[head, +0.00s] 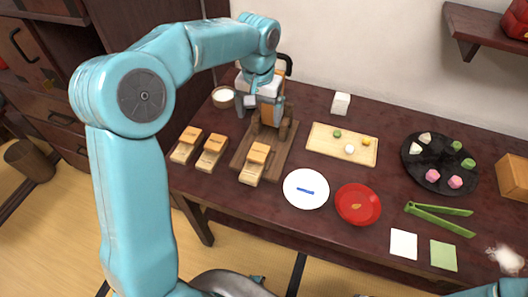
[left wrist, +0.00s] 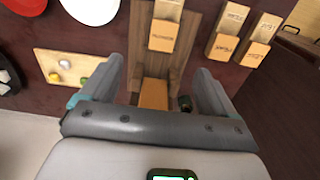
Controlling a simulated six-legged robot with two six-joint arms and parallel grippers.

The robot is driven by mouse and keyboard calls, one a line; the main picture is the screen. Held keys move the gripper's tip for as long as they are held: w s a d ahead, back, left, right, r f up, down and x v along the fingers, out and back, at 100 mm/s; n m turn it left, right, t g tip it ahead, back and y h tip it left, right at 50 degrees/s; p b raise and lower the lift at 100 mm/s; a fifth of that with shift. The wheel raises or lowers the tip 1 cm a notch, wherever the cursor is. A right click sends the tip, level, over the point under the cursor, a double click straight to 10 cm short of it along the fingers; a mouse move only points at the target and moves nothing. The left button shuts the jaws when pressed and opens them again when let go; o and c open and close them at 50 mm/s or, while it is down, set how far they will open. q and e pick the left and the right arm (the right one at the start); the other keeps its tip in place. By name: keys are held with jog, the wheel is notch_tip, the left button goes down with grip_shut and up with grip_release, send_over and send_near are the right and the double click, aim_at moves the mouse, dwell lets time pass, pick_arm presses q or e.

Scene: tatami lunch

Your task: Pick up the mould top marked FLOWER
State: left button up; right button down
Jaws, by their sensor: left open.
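Three two-tone wooden mould pieces with small dark labels stand at the table's left: a left one (head: 186,145), a middle one (head: 212,152) and a right one (head: 255,163). The labels are too small to read surely, so I cannot tell which says FLOWER. The left wrist view shows one labelled piece (left wrist: 164,34) straight ahead and two more (left wrist: 225,40) (left wrist: 260,45) to the right. My left gripper (head: 266,103) is open above the brown wooden stand (head: 241,153). A plain wooden block (left wrist: 153,94) shows between its fingers (left wrist: 159,72), apparently not gripped.
A white plate (head: 305,202), red plate (head: 358,218), wooden board (head: 318,146) with small balls, black plate (head: 410,170) with sweets and green tongs (head: 440,217) lie to the right. A cup (head: 223,97) stands behind left. My right arm barely shows at bottom right.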

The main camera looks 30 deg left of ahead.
pick_arm(q)
send_over(258, 154)
notch_tip(258, 154, down, 10)
jog(key=shift+d+b, duration=0.1)
jog(key=shift+b, duration=0.3)
jog(key=shift+d+f, duration=0.15)
jog(key=shift+f, duration=0.4)
jog(key=f, duration=0.5)
jog(key=shift+w+a, duration=0.1)
jog(key=shift+a, duration=0.2)
jog(key=c, duration=1.1)
